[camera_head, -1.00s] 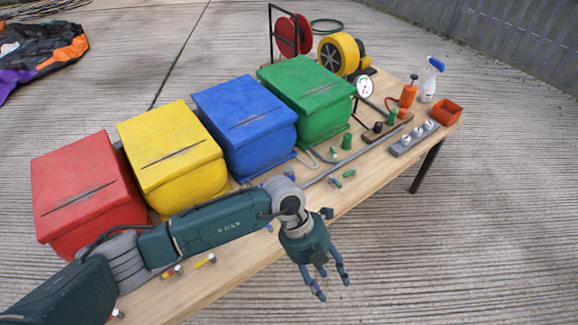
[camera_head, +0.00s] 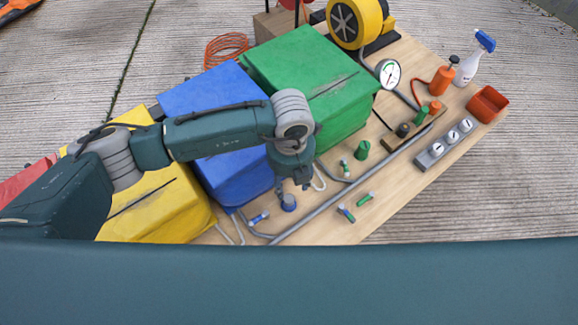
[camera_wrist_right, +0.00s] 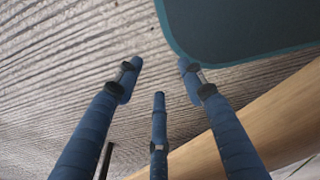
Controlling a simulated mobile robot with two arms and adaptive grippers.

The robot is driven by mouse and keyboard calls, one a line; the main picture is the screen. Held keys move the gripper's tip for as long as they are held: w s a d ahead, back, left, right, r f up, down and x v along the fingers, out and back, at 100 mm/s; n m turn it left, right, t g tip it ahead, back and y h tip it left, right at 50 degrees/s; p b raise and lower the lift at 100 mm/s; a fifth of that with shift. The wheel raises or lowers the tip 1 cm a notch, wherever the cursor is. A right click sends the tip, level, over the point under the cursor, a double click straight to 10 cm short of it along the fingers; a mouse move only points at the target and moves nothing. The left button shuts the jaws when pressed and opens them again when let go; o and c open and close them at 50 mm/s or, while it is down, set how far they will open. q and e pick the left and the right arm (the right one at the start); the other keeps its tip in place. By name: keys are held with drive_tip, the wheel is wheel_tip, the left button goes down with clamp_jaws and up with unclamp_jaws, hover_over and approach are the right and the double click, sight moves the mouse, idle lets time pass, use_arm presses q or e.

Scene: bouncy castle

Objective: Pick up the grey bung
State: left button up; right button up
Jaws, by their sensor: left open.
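A dark grey bung (camera_head: 403,130) stands on a wooden block (camera_head: 388,146) toward the right of the table, beside a green bung (camera_head: 421,116) and an orange bung (camera_head: 435,106). My left gripper (camera_head: 291,187) is open and points down in front of the blue box, partly hidden by its own wrist. It is left of the block and well apart from the grey bung. A blue bung (camera_head: 288,203) is just below its fingers; contact cannot be told. My right gripper (camera_wrist_right: 158,80) is open and empty in the right wrist view, above concrete beside the table edge.
Red, yellow, blue and green boxes (camera_head: 318,85) line the table's back. A grey pipe (camera_head: 340,192), small fittings and another green bung (camera_head: 362,150) lie in front.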

sight(289, 198)
use_arm(q)
wheel_tip(289, 198, down, 3)
drive_tip(key=shift+s+r+b, duration=0.1)
drive_tip(key=shift+s+b, duration=0.05)
drive_tip(key=shift+b, duration=1.05)
wheel_tip(289, 198, down, 2)
drive_tip(key=shift+f+b, duration=0.2)
drive_tip(key=shift+b, duration=0.55)
drive_tip(key=shift+f, duration=0.25)
drive_tip(key=shift+a+f+b, duration=0.1)
drive_tip(key=shift+f+b, duration=0.55)
drive_tip(key=shift+f, duration=0.25)
wheel_tip(289, 198, down, 2)
drive_tip(key=shift+f+b, duration=0.25)
drive_tip(key=shift+b, duration=0.65)
drive_tip(key=shift+f, duration=0.3)
drive_tip(key=shift+r, duration=0.1)
drive_tip(key=shift+c, duration=1.2)
drive_tip(key=c, duration=0.8)
use_arm(e)
drive_tip(key=s+f, duration=0.4)
drive_tip(key=f, duration=0.3)
drive_tip(key=shift+g, duration=0.3)
